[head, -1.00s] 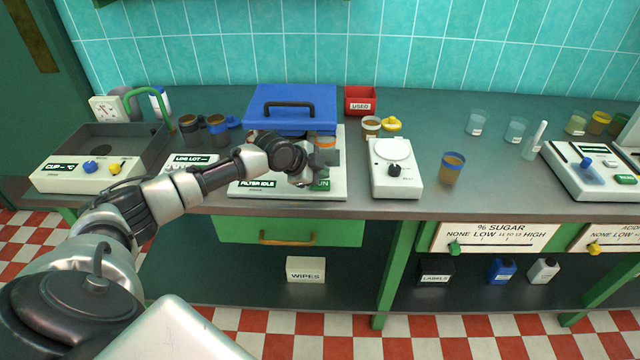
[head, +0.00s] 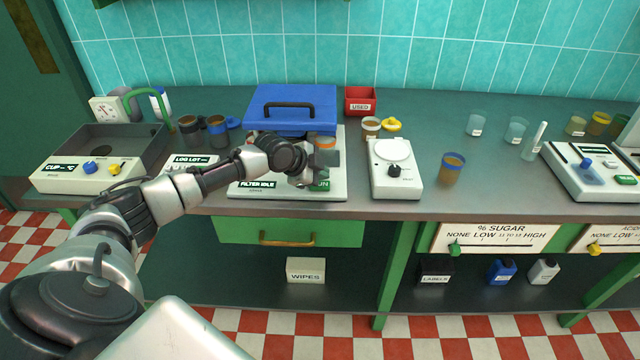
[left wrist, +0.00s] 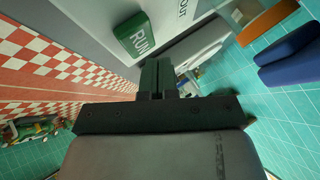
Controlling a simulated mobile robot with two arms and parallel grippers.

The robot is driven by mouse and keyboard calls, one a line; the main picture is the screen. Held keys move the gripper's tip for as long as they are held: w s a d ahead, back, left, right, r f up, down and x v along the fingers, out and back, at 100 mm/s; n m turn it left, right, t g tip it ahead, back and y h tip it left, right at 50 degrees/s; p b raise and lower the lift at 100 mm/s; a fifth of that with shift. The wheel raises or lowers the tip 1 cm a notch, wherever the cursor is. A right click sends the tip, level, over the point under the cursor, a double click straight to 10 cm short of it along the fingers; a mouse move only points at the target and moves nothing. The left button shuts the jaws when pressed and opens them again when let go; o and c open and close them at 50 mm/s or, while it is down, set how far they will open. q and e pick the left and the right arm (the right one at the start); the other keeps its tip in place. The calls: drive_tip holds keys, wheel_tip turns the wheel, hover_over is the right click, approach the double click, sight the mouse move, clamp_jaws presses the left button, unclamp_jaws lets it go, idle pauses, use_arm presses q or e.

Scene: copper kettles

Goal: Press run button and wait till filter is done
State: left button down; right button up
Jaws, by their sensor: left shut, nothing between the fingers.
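The filter machine (head: 335,190) stands on the counter, with a blue case-like part (head: 315,97) with a dark handle at its back. Its display (head: 257,184) reads "FILTER IDLE". The green RUN button (head: 322,185) is at its front right, partly hidden by my left gripper in the head view. My left gripper (head: 329,160) is shut and empty, just above the button. In the left wrist view, the shut fingertips (left wrist: 155,70) point toward the RUN button (left wrist: 136,37), with a small gap seen between them. My right gripper is not in view.
A white device with a dark knob (head: 395,170) stands right of the filter machine. An orange-banded cup (head: 326,142) sits behind my gripper. A red USED bin (head: 361,100) is at the back. The LOG LOT panel (head: 193,162) lies to the left.

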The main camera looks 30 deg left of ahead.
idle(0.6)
use_arm(q)
drive_tip(key=shift+f, duration=0.45)
drive_tip(key=shift+f+b, duration=0.45)
drive_tip(key=shift+b, duration=0.05)
idle(0.4)
idle(0.4)
drive_tip(key=shift+r+p, duration=0.75)
drive_tip(key=shift+r, duration=0.15)
drive_tip(key=shift+r, duration=0.1)
wheel_tip(320, 180, up, 5)
drive_tip(key=p, duration=0.4)
idle(0.4)
